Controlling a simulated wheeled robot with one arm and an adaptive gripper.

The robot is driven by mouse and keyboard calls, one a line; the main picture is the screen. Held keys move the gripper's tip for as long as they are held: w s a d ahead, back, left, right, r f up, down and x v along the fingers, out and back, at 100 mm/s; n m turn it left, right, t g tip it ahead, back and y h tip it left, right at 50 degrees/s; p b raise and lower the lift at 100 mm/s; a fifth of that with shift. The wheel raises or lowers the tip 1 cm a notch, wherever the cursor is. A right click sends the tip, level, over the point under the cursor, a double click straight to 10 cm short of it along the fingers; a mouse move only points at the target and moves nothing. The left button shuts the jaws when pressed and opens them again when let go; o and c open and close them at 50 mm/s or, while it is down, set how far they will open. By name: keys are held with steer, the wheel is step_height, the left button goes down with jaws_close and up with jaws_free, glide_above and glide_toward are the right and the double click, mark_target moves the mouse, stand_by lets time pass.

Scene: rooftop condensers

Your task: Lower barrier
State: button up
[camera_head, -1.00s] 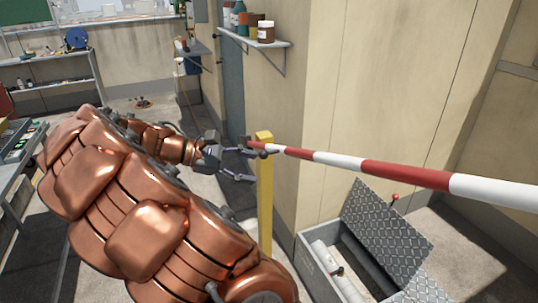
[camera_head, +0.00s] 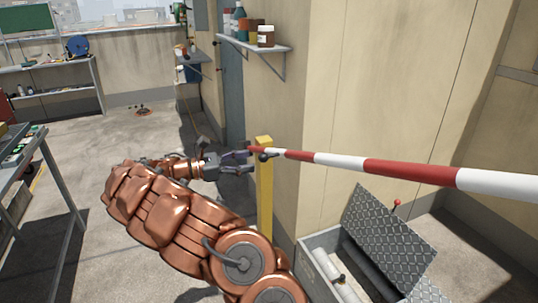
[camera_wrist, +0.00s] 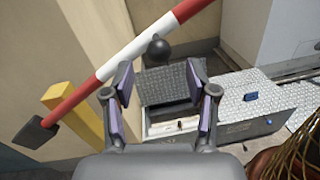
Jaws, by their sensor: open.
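The barrier is a red and white striped pole (camera_head: 395,170) that runs from the top of a yellow post (camera_head: 265,195) out to the right edge in the head view. The striped pole (camera_wrist: 131,55) crosses diagonally there, with the yellow post (camera_wrist: 85,117) at left.
A grey box (camera_head: 313,259) with a raised tread-plate lid (camera_head: 388,235) stands on the floor below the pole. A wall shelf (camera_head: 262,43) with bottles is above the post. A workbench (camera_head: 55,185) stands at left; the floor between is clear.

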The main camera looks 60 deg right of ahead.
mark_target(263, 156)
steer(key=shift+x, duration=3)
steer(key=shift+c, duration=0.5)
jaws_close()
